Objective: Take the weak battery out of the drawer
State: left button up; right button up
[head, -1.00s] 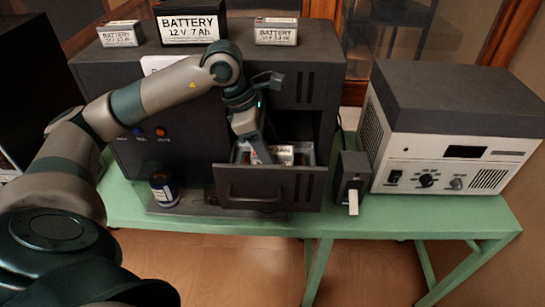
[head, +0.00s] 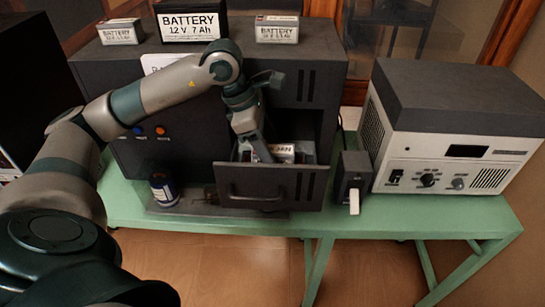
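The open drawer (head: 256,186) sticks out from the front of the dark grey cabinet (head: 115,85). A battery with a white label (head: 284,149) lies inside it, partly hidden by my gripper and the drawer front. My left arm comes in from the left, and my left gripper (head: 260,152) points down into the drawer at the battery's left side. Its fingertips are hidden, so I cannot tell whether it touches or grips the battery. My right gripper is not in view.
A large battery (head: 192,24) and two small ones (head: 121,32) (head: 277,29) stand on the cabinet top. A dark jar (head: 163,188) stands left of the drawer. A small dark box (head: 351,178) and a grey-topped instrument (head: 450,130) stand to its right on the green table (head: 420,217).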

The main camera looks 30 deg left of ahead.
pick_arm(q)
jog(key=shift+f, duration=0.25)
jog(key=shift+c, duration=0.7)
grip_shut()
jog(key=shift+r, duration=0.15)
